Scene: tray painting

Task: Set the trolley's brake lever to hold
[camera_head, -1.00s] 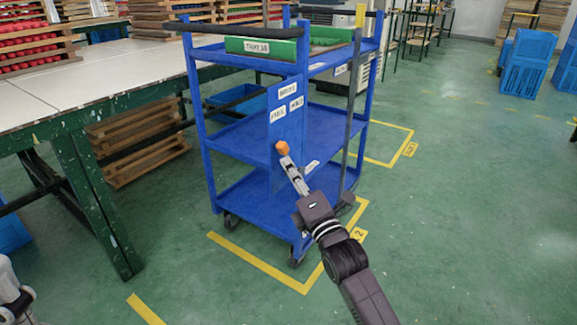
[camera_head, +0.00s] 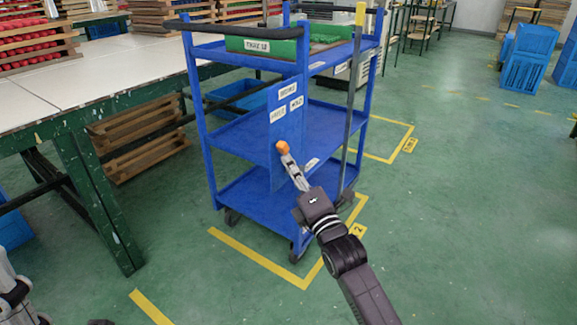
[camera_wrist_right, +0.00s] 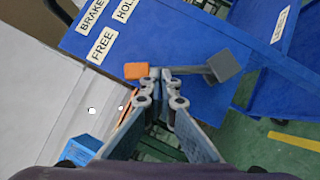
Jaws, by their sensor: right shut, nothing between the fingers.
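The blue trolley (camera_head: 262,199) stands ahead, with a blue panel marked BRAKE, FREE and HOLD on its near side. The brake lever shows in the right wrist view as a grey hub block (camera_wrist_right: 225,65), a thin bar and an orange end (camera_wrist_right: 137,70). The orange end (camera_head: 283,147) points to the FREE label's side (camera_wrist_right: 102,45); the HOLD label (camera_head: 297,103) is to the right of FREE. My right gripper (camera_wrist_right: 161,73) is shut and empty, its tips at the lever's bar, partly covering it; contact is unclear.
A green tray (camera_head: 250,45) lies on the trolley's top shelf. A white-topped table (camera_head: 70,90) stands close at the left. Blue crates (camera_head: 524,60) are at the far right. The green floor right of the trolley is largely clear.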

